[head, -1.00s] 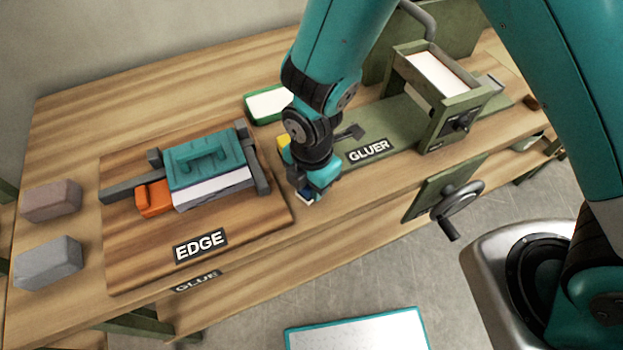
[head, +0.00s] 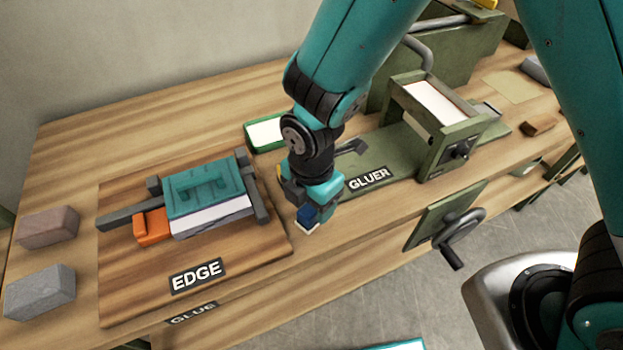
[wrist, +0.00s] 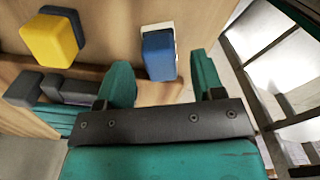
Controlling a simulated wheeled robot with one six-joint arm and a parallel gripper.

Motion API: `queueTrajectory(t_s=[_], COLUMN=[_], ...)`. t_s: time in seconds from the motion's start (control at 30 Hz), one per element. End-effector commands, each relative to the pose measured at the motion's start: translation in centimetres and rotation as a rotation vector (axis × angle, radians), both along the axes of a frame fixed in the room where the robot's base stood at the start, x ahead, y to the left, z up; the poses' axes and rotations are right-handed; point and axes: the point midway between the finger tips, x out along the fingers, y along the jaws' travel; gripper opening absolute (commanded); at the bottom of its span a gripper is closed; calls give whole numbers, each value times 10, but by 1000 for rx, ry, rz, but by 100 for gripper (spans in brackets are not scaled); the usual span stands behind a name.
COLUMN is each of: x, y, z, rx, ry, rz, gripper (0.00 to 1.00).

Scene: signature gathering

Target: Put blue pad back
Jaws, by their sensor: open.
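The blue pad (head: 306,213) stands at the front edge of the bench, between the EDGE board and the GLUER, with a white piece against it. My gripper (head: 320,197) is just above and behind it. In the wrist view the blue pad (wrist: 158,56) lies ahead of the gap between my two open teal fingers (wrist: 162,82), apart from them. A yellow pad (wrist: 50,42) with a dark grey back is to its left in that view.
The EDGE board (head: 125,285) holds a teal-topped paper stack (head: 205,190), grey bars and an orange block (head: 152,226). A green-rimmed white tray (head: 265,131) is behind my gripper. The GLUER (head: 440,110) stands at right. Two bricks (head: 45,228) sit at far left.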

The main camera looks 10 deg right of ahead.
Motion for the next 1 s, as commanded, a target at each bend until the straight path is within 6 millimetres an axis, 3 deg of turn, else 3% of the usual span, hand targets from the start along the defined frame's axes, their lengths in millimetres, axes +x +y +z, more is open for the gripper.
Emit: queueTrajectory(t_s=[0.3, 0.67, 0.77, 0.87, 1.0], x=[1, 0, -4, -17, -48], y=[0, -3, -15, -36, -66], z=[65, 89, 108, 141, 183], rx=[4, 9, 49, 116, 203], ry=[-5, 2, 13, 49, 132], rz=[0, -34, -194, -486, -958], gripper=[62, 62, 62, 62, 62])
